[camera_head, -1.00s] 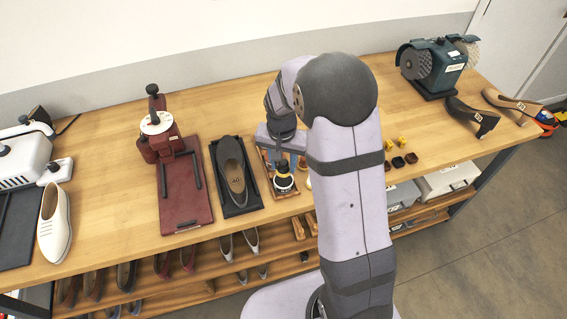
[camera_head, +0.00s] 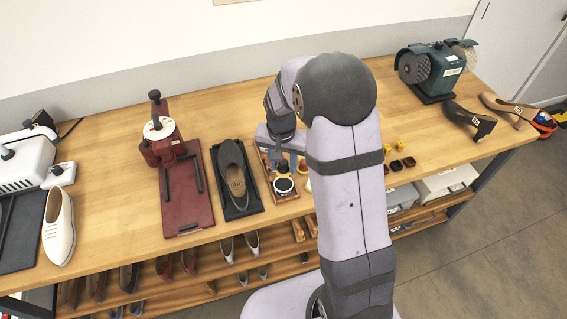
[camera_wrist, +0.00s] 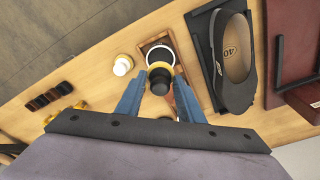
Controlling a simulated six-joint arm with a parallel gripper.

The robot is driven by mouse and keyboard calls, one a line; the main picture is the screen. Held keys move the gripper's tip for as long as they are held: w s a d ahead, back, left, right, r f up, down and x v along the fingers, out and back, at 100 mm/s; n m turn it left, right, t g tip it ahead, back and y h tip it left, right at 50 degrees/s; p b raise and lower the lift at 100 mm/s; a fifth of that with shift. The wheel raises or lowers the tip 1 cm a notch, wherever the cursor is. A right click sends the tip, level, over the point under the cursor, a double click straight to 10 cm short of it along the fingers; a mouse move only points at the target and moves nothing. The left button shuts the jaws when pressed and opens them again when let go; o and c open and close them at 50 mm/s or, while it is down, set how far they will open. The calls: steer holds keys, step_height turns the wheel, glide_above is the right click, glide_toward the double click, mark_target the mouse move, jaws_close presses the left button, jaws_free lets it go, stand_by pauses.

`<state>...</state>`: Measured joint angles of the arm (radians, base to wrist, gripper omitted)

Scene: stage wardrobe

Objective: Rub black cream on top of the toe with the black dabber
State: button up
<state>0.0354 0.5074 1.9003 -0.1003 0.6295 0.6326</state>
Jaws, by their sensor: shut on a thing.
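My gripper (camera_wrist: 158,100) is shut on the black dabber (camera_wrist: 160,84), which has a yellow band. In the head view the gripper (camera_head: 283,160) is partly hidden by my arm. The dabber is above the white-rimmed jar of black cream (camera_head: 284,186), whose dark round top shows clear of it. In the wrist view the jar (camera_wrist: 159,54) shows just beyond the dabber. The dark shoe (camera_head: 231,160) lies on a black tray (camera_head: 254,208) left of the jar, its rounded toe (camera_head: 229,151) toward the wall. The dabber's underside is hidden.
The jar stands in a wooden tray (camera_head: 293,196), with a small pale jar (camera_wrist: 122,65) beside it. A red press (camera_head: 186,214) stands left of the shoe tray. The table behind the shoe is clear.

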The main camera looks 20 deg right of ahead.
mark_target(283, 170)
steer(key=shift+f, duration=0.15)
steer(key=shift+f+b, duration=2.15)
steer(key=shift+f, duration=0.35)
steer(key=shift+f+b, duration=0.4)
steer(key=shift+f, duration=0.4)
stand_by(1.9)
steer(key=shift+r, duration=0.15)
stand_by(0.7)
steer(key=shift+r+p, duration=2.5)
steer(key=shift+r, duration=0.4)
steer(key=shift+r+p, duration=0.5)
steer(key=shift+p, duration=0.3)
